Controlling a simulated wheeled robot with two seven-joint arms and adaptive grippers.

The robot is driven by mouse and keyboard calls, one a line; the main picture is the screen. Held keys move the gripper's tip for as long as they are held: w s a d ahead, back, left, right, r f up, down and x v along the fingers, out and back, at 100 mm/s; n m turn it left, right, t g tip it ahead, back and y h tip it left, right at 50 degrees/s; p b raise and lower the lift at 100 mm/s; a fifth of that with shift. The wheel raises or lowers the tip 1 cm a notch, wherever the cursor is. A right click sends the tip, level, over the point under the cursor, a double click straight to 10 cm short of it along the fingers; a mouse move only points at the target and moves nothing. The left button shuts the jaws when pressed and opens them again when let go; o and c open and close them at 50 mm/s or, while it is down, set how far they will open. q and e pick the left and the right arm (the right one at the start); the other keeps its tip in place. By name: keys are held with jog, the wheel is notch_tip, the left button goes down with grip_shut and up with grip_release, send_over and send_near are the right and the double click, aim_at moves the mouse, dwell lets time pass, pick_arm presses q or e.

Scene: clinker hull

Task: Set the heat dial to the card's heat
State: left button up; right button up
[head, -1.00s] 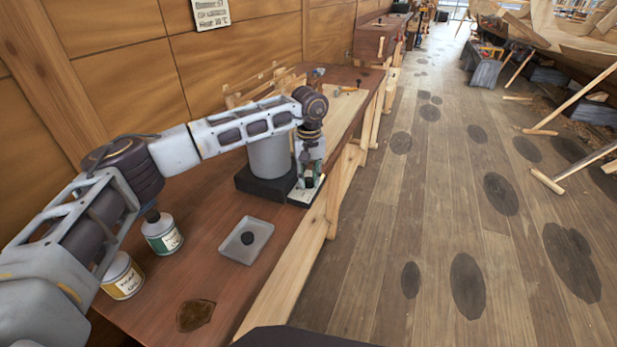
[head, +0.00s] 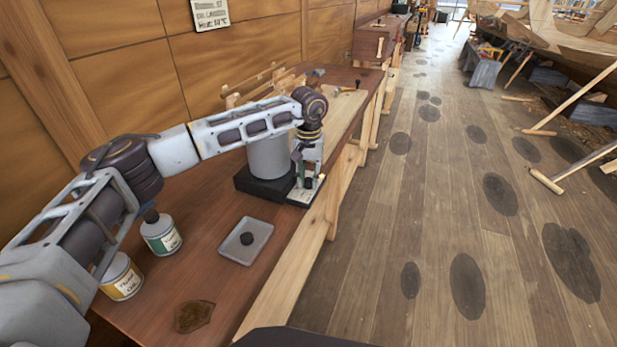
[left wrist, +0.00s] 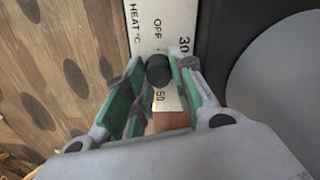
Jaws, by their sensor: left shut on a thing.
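The heat dial is a small black knob (left wrist: 158,70) on a pale panel (left wrist: 172,18) marked HEAT °C, OFF, 30 and 60 in the left wrist view. My left gripper (left wrist: 155,75) has its green-lined fingers on both sides of the knob and is shut on it. In the head view my left gripper (head: 306,178) reaches down to the panel at the front of the heater's black base (head: 262,186), under a grey pot (head: 269,156). The card (head: 211,14) hangs on the wall; its heat line is too small to read surely. My right gripper is out of view.
Two labelled cans, one green (head: 161,234) and one yellow (head: 122,277), stand on the bench below my left arm. A grey tray (head: 246,256) holds a small dark lump. A dark stain (head: 194,316) marks the bench.

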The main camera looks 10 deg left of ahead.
pick_arm(q)
jog(key=o, duration=0.7)
jog(key=shift+r, duration=0.15)
jog(key=shift+o, duration=0.2)
notch_tip(320, 180, up, 12)
jog(key=shift+r, duration=0.1)
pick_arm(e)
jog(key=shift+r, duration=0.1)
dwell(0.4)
pick_arm(q)
notch_tip(320, 180, up, 18)
jog(key=p, duration=1.9)
send_over(309, 178)
jog(key=shift+r+p, duration=1.1)
jog(key=shift+r, duration=0.35)
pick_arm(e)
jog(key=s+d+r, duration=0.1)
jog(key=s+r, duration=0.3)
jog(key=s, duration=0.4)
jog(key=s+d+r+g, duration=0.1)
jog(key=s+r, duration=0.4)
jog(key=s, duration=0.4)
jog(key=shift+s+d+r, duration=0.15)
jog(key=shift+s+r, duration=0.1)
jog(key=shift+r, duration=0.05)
